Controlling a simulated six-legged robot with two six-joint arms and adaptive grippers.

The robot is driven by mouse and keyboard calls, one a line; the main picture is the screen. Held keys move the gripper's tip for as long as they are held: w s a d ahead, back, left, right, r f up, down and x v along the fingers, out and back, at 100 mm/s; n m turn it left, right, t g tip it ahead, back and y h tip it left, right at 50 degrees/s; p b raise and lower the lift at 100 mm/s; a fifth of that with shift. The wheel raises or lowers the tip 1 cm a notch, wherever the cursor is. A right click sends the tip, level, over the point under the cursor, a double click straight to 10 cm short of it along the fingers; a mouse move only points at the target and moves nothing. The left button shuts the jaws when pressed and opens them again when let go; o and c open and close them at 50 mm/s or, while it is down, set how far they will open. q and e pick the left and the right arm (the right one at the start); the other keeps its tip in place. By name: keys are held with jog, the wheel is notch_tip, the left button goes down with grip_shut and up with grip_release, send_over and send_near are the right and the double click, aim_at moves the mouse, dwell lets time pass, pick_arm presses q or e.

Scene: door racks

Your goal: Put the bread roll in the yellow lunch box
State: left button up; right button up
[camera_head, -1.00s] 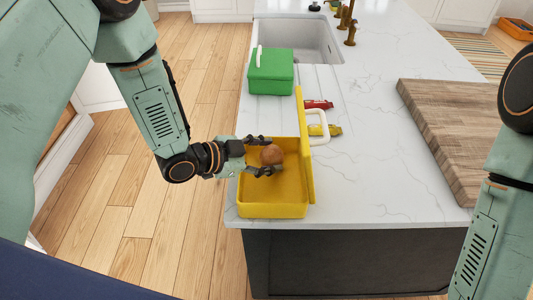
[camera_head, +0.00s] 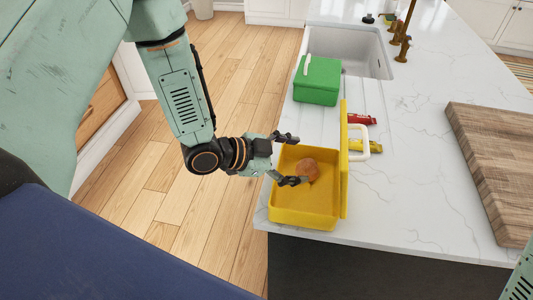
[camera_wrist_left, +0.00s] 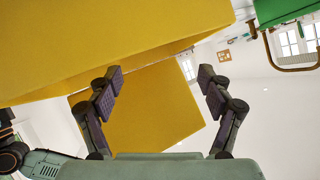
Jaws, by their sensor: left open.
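The brown bread roll (camera_head: 307,169) lies inside the open yellow lunch box (camera_head: 304,217), towards its far end. The box's lid stands upright on its right side, with a white handle (camera_head: 358,156). My left gripper (camera_head: 298,160) is open at the box's left side, its fingers apart and the roll just beyond the nearer fingertip. Whether that fingertip touches the roll I cannot tell. In the left wrist view the open fingers (camera_wrist_left: 160,78) have yellow box surfaces (camera_wrist_left: 110,40) between and above them, and no roll shows. My right gripper is out of view.
A closed green box (camera_head: 316,82) stands behind, beside the sink (camera_head: 358,50). Red (camera_head: 361,119) and yellow (camera_head: 365,146) small items lie right of the lid. A wooden board (camera_head: 495,165) is at right.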

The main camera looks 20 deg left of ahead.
pick_arm(q)
jog(key=p+v, duration=0.1)
jog(key=v, duration=0.7)
jog(key=shift+s+a+p, duration=0.15)
jog(key=shift+a+p, duration=0.25)
jog(key=shift+d+r, duration=0.1)
